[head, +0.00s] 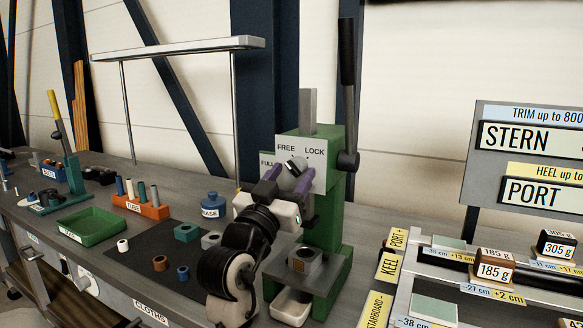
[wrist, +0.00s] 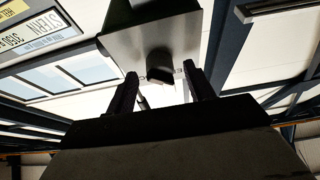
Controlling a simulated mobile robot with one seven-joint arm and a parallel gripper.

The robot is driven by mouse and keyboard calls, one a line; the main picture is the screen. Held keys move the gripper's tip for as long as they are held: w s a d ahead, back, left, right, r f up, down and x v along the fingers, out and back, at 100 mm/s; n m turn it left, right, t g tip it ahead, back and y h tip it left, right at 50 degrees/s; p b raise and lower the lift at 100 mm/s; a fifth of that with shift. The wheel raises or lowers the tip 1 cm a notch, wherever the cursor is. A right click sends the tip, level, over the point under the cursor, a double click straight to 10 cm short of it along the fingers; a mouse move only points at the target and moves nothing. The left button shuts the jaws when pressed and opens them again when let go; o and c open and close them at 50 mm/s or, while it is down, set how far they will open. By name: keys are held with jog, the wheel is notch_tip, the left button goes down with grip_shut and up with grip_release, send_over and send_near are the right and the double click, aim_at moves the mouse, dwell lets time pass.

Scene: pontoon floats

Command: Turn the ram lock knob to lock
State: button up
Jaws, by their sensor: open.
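The ram lock knob (head: 296,164) is a small grey knob with a dark edge on the white plate of the green press (head: 322,222). The plate reads FREE at upper left and LOCK at upper right. The knob looks tilted; its exact setting is hard to tell. My gripper (head: 288,174) is open, its two purple fingers just in front of the plate, on either side of the knob's lower part. In the wrist view the knob (wrist: 159,65) is a dark shape between and slightly beyond the fingertips (wrist: 160,72). Contact cannot be told. My wrist hides part of the press.
The press lever (head: 347,65) rises at right. A blue BASE pot (head: 210,205), green tray (head: 90,226) and orange tube rack (head: 147,206) stand left on the bench. A white bin (head: 291,306) sits below the press. A weighing rack with labelled weights (head: 494,266) lies right.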

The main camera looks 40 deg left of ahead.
jog(key=shift+w+a+r, duration=0.1)
jog(key=shift+w+r, duration=0.05)
jog(key=shift+w, duration=0.3)
jog(key=c, duration=1)
jog(key=shift+o, duration=0.2)
